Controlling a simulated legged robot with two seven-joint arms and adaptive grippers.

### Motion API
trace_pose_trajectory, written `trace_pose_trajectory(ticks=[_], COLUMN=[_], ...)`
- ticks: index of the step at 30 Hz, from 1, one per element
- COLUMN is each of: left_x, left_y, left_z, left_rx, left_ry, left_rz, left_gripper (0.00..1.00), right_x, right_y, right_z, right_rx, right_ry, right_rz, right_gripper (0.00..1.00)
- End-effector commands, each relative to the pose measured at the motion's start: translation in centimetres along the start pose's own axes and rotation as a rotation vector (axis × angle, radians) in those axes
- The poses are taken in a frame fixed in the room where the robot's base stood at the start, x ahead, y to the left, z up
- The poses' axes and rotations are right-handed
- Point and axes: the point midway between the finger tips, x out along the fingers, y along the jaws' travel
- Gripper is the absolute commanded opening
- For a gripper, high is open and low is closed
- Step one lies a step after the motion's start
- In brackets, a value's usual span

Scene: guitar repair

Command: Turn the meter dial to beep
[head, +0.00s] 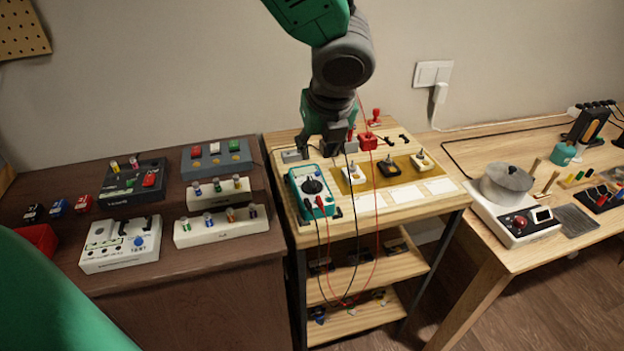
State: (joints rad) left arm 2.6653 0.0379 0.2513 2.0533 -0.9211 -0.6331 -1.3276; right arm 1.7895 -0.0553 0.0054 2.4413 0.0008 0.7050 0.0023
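The meter (327,202) is a teal-edged box with a white face, lying on the light wooden cart top. Its round black dial (311,186) sits in the middle of the face. The dial's setting is too small to read. Red and black leads run from the meter's lower end and hang over the cart's front. My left gripper (322,142) comes down from the top, above and behind the meter, apart from the dial. Its dark fingers overlap small blocks at the cart's back, so its opening is unclear. My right gripper is out of view.
Beside the meter, a tan mat (355,186) holds several small switch units. A red block (367,141) sits behind it. A dark wooden cabinet (195,266) with pedal-like boxes stands left. A wooden bench (508,256) at right carries a round-topped machine (516,224).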

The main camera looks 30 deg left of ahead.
Motion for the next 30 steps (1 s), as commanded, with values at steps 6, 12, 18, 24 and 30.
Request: trace_pose_trajectory(ticks=[6,12,18,24,30], left_x=[4.9,9.0,11.6,12.4,12.3], left_y=[0.1,0.2,0.2,0.2,0.1], left_z=[-0.3,-0.3,-0.2,-0.2,-0.2], left_rx=[-0.001,-0.003,-0.005,-0.004,-0.004], left_ry=[0.003,0.003,0.004,0.002,0.002], left_rz=[0.006,0.003,0.000,-0.001,0.000], left_gripper=[0.31,0.31,0.31,0.31,0.31], right_x=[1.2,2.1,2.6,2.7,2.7], right_y=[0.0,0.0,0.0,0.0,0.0], right_z=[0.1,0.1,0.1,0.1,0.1], right_rx=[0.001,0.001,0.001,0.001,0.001], right_ry=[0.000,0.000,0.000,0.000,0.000], right_rz=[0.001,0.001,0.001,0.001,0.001], right_gripper=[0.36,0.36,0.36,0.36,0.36])
